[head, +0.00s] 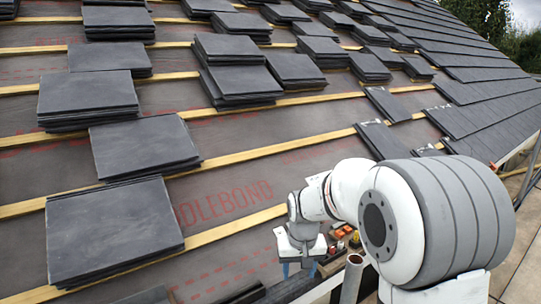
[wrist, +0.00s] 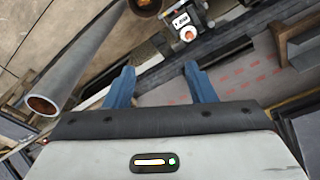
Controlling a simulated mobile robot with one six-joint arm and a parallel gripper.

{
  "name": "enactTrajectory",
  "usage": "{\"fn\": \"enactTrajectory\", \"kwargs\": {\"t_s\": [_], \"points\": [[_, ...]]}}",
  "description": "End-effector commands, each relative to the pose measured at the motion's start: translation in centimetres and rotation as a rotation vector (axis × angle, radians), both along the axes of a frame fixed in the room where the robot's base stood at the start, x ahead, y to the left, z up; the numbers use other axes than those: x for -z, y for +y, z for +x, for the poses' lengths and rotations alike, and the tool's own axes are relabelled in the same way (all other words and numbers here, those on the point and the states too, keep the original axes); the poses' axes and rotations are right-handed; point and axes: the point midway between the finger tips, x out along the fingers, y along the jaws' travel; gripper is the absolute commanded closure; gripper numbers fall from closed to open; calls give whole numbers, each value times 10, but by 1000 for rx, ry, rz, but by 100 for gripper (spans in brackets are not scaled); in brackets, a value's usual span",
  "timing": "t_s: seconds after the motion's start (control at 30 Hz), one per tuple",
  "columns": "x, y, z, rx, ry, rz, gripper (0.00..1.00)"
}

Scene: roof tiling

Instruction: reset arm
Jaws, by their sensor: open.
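My gripper (wrist: 160,85) shows in the wrist view with its two blue fingers apart and nothing between them. In the head view my gripper (head: 298,268) hangs low at the bottom centre, above the roof's lower edge, with its blue fingertips pointing down. My white and grey arm (head: 345,190) reaches left to it from the large joint at the right. The gripper appears apart from the tile stacks. What lies directly under the fingertips is partly hidden by the gripper.
Stacks of dark slate tiles (head: 112,228) rest on wooden battens (head: 240,232) across the roof. Laid tiles (head: 490,110) cover the right side. Grey pipes (wrist: 85,55) and a small device (wrist: 187,28) lie near the gripper. Bare grey membrane (head: 225,190) shows between battens.

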Motion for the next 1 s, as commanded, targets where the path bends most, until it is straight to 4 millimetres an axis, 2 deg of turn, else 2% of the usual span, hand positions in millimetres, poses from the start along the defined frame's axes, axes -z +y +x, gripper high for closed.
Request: {"fn": "enactTrajectory", "kwargs": {"t_s": [0.03,0.1,0.3,0.4,0.5,0.6,0.7,0.83,1.0], "points": [[-34,-10,-18,10,-14,1,50],[-62,-21,-42,18,-27,2,50],[-126,-50,-115,44,-62,1,50],[-150,-61,-151,57,-81,0,50],[-165,-69,-184,67,-93,-2,50],[-173,-74,-208,76,-105,-3,50],[-176,-77,-222,80,-111,-5,50],[-176,-78,-230,82,-113,-6,50],[-175,-78,-230,81,-113,-6,50]]}}
